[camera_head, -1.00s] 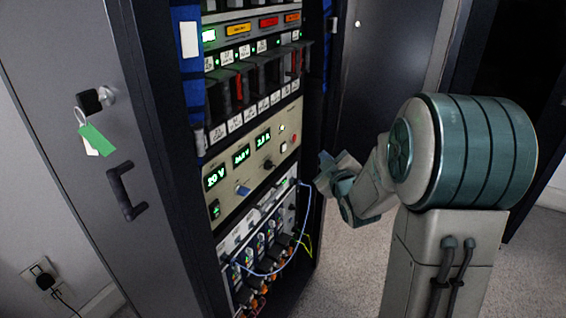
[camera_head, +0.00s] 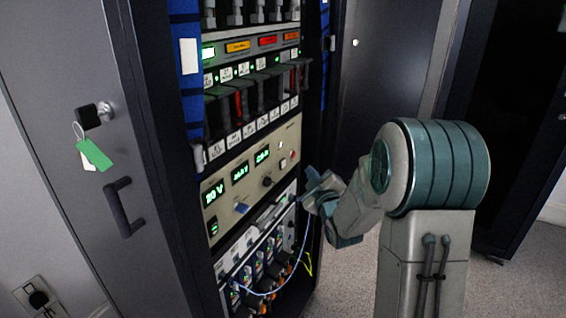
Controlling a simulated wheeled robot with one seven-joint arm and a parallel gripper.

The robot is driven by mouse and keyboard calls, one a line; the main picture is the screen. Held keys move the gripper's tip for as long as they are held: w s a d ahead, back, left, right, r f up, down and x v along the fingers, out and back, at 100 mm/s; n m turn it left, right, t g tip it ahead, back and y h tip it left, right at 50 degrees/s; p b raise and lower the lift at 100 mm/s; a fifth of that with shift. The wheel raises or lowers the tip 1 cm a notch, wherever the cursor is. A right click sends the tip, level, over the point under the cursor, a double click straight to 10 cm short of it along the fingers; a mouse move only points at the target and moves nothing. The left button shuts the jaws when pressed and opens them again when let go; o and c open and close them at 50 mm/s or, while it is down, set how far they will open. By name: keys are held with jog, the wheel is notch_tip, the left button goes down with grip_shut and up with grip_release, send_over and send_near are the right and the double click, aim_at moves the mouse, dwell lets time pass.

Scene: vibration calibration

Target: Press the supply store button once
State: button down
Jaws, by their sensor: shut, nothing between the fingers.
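The power supply panel (camera_head: 250,190) is a beige unit in the open rack, with three green-lit displays in its upper half. A black knob (camera_head: 267,182), a blue knob (camera_head: 242,208) and a green-lit switch (camera_head: 213,227) are lower down. The labels are too small to read, so I cannot tell which control is the store button. My gripper (camera_head: 309,187) is shut and empty. It shows just right of the panel's lower right corner, and I cannot tell its distance from the panel.
Above is a row of modules (camera_head: 250,95) with labels and coloured indicators. Below, a blue cable (camera_head: 303,240) loops in front of the lower unit. The open grey door (camera_head: 85,160) with green-tagged keys (camera_head: 93,154) stands left. Carpet (camera_head: 345,285) is clear around my arm.

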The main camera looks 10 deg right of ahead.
aim_at(283, 164)
jog(key=shift+w+a+b, duration=0.2)
jog(key=shift+w+a, duration=0.6)
jog(key=shift+a, duration=0.25)
jog(key=shift+w+a+b, duration=0.2)
jog(key=shift+w+a, duration=0.55)
jog(key=shift+a, duration=0.3)
jog(key=shift+a+f+b, duration=0.1)
jog(key=shift+a+b, duration=0.05)
jog(key=shift+b, duration=0.15)
jog(key=shift+w+a, duration=0.15)
dwell(0.4)
jog(key=shift+w+a+b, duration=0.25)
jog(key=shift+a+b, duration=0.1)
jog(key=shift+b, duration=0.25)
dwell(0.6)
jog(key=shift+s+d, duration=0.1)
jog(key=shift+s+d+b, duration=0.4)
jog(key=shift+d+b, duration=0.15)
